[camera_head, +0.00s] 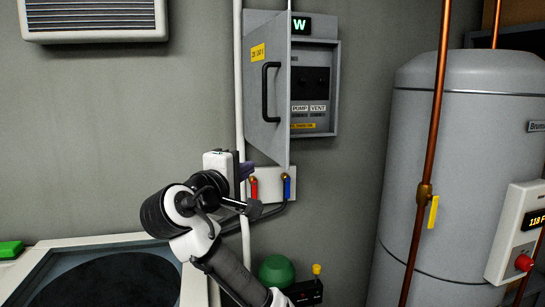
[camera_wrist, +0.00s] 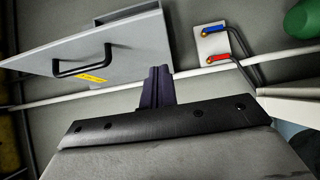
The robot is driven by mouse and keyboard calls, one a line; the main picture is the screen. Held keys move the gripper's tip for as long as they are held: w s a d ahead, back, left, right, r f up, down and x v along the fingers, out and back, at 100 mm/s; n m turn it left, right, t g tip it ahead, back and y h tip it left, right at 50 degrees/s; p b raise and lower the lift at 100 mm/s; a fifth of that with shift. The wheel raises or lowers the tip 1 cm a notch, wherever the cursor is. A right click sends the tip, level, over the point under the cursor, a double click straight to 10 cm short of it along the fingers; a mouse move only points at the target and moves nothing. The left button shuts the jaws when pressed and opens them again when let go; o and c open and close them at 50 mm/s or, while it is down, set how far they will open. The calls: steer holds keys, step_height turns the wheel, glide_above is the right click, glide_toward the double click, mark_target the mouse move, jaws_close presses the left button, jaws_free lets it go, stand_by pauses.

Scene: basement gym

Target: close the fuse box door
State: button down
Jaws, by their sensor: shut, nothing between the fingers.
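The grey fuse box (camera_head: 334,75) hangs on the wall in the head view. Its door (camera_head: 276,125) stands partly open, with its free right edge towards me and dark panels showing inside. The door has a black handle (camera_head: 265,92) and a yellow label. In the wrist view the door (camera_wrist: 130,50) lies just beyond my fingers, with its handle (camera_wrist: 82,67) to the left. My gripper (camera_head: 246,170) is shut and empty, below the door's lower edge in the head view. Its dark purple fingers (camera_wrist: 158,80) overlap the door's edge in the wrist view; I cannot tell whether they touch it.
Red and blue valve levers (camera_head: 287,188) sit on a white plate below the box. A white pipe (camera_head: 239,70) runs up the wall to its left. A large grey tank (camera_head: 410,170) and copper pipe (camera_head: 436,110) stand right. A green dome (camera_head: 276,271) is below.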

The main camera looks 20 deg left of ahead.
mark_target(280, 158)
steer(key=w+d, duration=0.1)
steer(key=w, duration=0.1)
steer(key=w+d+p, duration=0.1)
steer(key=w, duration=0.1)
steer(key=w+p, duration=0.1)
steer(key=w, duration=0.1)
steer(key=shift+w+d+r, duration=0.1)
steer(key=shift+w+d, duration=0.1)
steer(key=shift+d, duration=0.2)
steer(key=shift+w+d+p, duration=0.25)
steer(key=shift+d+p, duration=0.05)
steer(key=shift+p, duration=0.05)
steer(key=shift+d, duration=0.1)
